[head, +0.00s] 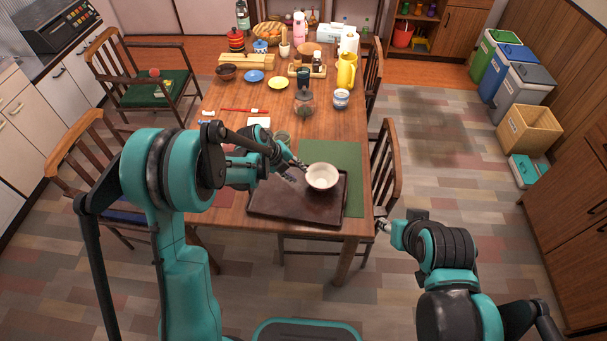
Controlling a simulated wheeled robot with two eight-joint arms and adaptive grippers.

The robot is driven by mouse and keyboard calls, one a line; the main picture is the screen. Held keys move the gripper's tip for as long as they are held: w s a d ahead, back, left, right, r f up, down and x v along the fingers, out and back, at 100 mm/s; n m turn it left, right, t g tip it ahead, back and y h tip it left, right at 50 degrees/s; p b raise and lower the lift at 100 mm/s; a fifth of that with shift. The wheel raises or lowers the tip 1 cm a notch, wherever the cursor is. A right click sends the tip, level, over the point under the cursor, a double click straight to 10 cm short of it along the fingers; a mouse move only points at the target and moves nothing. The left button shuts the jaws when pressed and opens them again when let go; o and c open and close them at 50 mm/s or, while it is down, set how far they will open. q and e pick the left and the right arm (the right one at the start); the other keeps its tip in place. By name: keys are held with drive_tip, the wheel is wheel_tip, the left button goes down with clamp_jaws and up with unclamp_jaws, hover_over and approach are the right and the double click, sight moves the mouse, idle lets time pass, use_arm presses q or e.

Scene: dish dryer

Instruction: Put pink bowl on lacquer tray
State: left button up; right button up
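The bowl (322,178), pale pinkish white, is upright at the back right part of the dark brown lacquer tray (275,207). Its base appears to rest inside the tray, though contact is hard to tell. The tray lies at the front edge of the table, partly over a green mat. My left gripper (298,171) is just left of the bowl, with its fingers apart and close to the bowl's rim. Nothing shows between the fingers. My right gripper (383,226) is beyond the table's front right corner, away from the tray. Its fingers are too small to read.
The green placemat (345,155) is clear behind the bowl. A glass jar (304,103), a patterned cup (341,98), a yellow pitcher (346,70) and plates stand farther back. Chairs (385,165) flank the table. The tray's front is bare.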

use_arm(q)
drive_tip(key=s+a+r+n+t+y, duration=0.1)
drive_tip(key=s+a+r+n, duration=0.2)
drive_tip(key=s+r+n, duration=0.4)
drive_tip(key=s+a+r+n+t+y, duration=0.1)
drive_tip(key=s+a+r+n+y, duration=0.1)
drive_tip(key=s+r+n, duration=0.45)
drive_tip(key=s+a+r+n+t+y, duration=0.1)
drive_tip(key=s+a+n, duration=0.1)
drive_tip(key=s+n, duration=0.4)
drive_tip(key=s+a+r+n+t+y, duration=0.1)
drive_tip(key=s+a+r+n, duration=0.1)
drive_tip(key=s+n, duration=0.4)
drive_tip(key=a+n, duration=0.1)
drive_tip(key=n, duration=0.3)
drive_tip(key=shift+r, duration=0.25)
